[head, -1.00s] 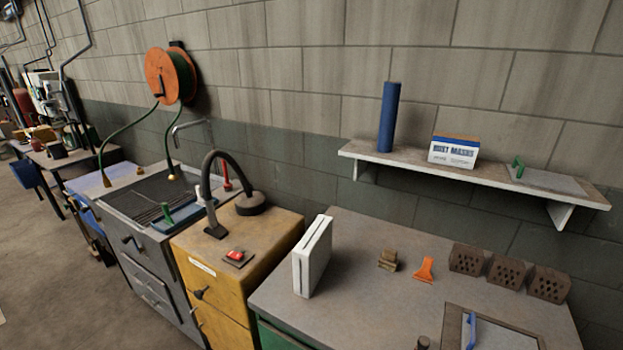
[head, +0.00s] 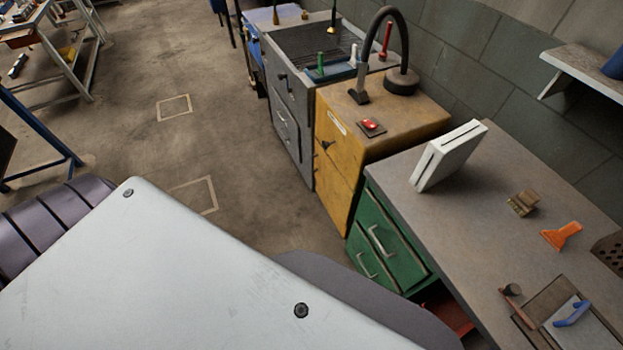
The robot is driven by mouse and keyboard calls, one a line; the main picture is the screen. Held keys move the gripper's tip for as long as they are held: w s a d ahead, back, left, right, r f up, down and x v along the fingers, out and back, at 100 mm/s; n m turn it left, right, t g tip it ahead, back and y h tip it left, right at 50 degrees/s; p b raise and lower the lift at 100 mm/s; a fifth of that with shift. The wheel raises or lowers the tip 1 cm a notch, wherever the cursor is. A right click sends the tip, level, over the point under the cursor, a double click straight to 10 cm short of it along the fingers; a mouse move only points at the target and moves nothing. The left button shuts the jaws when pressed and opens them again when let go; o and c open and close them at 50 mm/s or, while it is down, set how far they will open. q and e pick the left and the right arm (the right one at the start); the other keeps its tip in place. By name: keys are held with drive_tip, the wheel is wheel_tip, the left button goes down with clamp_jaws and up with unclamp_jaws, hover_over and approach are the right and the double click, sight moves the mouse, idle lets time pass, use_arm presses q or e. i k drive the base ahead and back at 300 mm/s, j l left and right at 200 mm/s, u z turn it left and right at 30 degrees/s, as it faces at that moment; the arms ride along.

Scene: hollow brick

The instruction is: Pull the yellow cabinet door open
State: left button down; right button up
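The yellow cabinet (head: 338,190) stands between a grey cabinet and a green one in the head view. Its front faces left and looks closed. A small dark handle (head: 327,144) sits near the top of its front. On its top are a red button on a dark plate (head: 371,127) and a black bent hose on a round base (head: 400,80). Neither of my grippers shows in the head view.
The grey cabinet (head: 294,125) with handles stands beyond. The green drawer cabinet (head: 383,242) stands nearer under a bench (head: 470,215), with a red part low beside it. A white box (head: 447,156) stands on the bench. Floor left of the cabinets is clear.

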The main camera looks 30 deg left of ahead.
sight(339, 193)
drive_tip(key=u, duration=0.75)
